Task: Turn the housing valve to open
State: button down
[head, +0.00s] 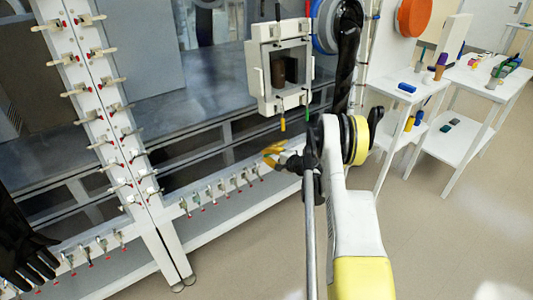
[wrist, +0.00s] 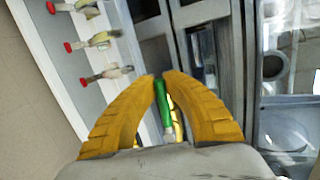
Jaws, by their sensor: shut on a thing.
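My gripper (wrist: 163,76) has yellow fingers, closed in around a green handle (wrist: 160,92) with a pale metal shank in the wrist view. A small yellow piece shows behind the shank. In the head view my gripper (head: 266,157) points left, below the pale square housing (head: 256,75), just above the lower row of clamps. The housing has a dark opening, a yellow-tipped lever (head: 282,124) and a green-tipped one (head: 307,108) hanging at its bottom. I cannot tell which part is the valve, or whether the held green handle belongs to the housing.
Toggle clamps with red tips line the lower rail (head: 212,193) and the upright post (head: 108,98). A white shelf table (head: 400,92) with bottles stands at right. A black glove (head: 25,250) hangs at lower left. The floor at right is clear.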

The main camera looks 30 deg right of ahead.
jog(key=shift+f+n, duration=0.25)
jog(key=shift+n, duration=0.05)
jog(key=shift+s, duration=0.1)
jog(key=c, duration=1.4)
grip_release()
jog(key=shift+c, duration=0.2)
jog(key=v, duration=1.2)
jog(key=shift+s, duration=0.1)
